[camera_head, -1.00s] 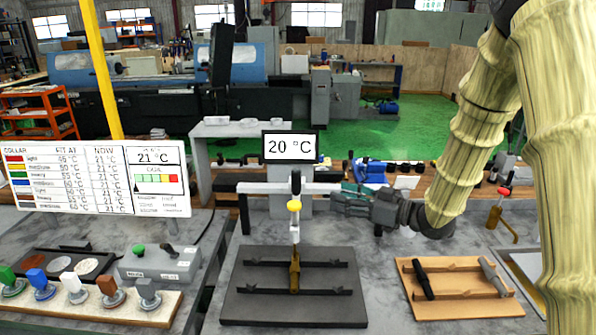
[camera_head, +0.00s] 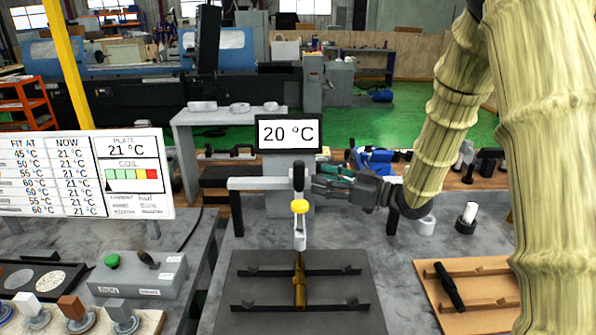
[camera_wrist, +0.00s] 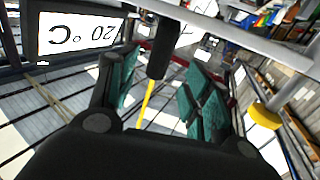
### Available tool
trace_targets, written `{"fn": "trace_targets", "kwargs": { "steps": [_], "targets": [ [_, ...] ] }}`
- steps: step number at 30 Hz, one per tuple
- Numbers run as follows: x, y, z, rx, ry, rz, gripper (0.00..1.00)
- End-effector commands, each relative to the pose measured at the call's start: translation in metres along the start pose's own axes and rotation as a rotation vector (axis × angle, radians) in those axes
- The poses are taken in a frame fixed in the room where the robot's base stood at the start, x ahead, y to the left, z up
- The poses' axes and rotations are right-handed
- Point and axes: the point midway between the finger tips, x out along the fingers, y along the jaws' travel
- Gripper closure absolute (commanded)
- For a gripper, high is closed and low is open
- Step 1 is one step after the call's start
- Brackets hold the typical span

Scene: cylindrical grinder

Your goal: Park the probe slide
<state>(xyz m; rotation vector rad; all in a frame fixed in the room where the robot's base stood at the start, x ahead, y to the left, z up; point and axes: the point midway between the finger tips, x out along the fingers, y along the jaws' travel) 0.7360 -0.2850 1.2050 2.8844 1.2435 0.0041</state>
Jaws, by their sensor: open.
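The probe slide is a white horizontal arm (camera_head: 250,184) with an upright black handle (camera_head: 299,177), a yellow knob (camera_head: 300,206) and a white probe (camera_head: 300,237) below. The probe hangs over a brass-coloured shaft (camera_head: 299,285) on a dark plate (camera_head: 250,315). My gripper (camera_head: 320,182), with teal finger pads, comes from the right at handle height. In the wrist view my gripper (camera_wrist: 163,85) is open, and the black handle (camera_wrist: 160,48) shows between its two fingers. Whether a pad touches it I cannot tell. The yellow knob (camera_wrist: 264,115) lies outside the fingers, at right.
A display (camera_head: 288,133) reading 20 °C stands behind the slide. A wooden tray (camera_head: 480,312) with a dark rod (camera_head: 449,288) is at right. A grey control box (camera_head: 138,275) and a printed board (camera_head: 85,178) are at left. Small cylinders (camera_head: 467,218) stand back right.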

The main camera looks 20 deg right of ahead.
Motion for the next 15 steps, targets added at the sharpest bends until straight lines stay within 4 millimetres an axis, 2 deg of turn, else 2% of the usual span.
{"fn": "trace_targets", "kwargs": {
  "steps": [9, 15],
  "targets": [
    [0.053, -0.001, -0.002, -0.001, -0.002, -0.005, 0.5],
    [0.073, -0.001, -0.002, -0.001, 0.0, -0.005, 0.5]
  ]
}}
